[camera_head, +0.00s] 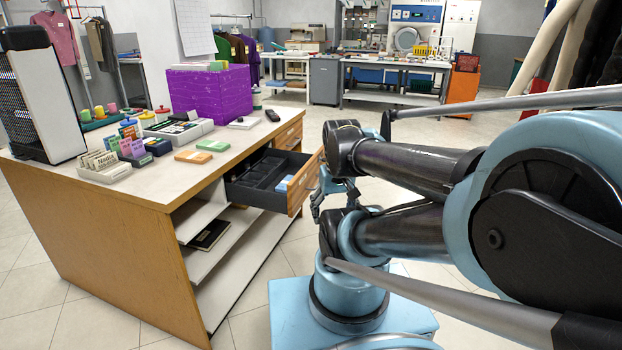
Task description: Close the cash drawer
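The cash drawer (264,179) is pulled out of the counter's right side. It has a dark tray inside with compartments and a wooden front panel (306,182). A light blue item lies in it near the front. My gripper (322,196) is at the outer side of the drawer front, partly hidden behind my own arm links. I cannot tell whether it touches the panel, or how far its fingers are apart.
The wooden counter (110,225) has open shelves below the drawer, with a dark book (209,235) on one. On top are a purple box (210,92), a card holder, small colored stacks and a white-and-black device. Open tiled floor lies behind the drawer, toward the back tables.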

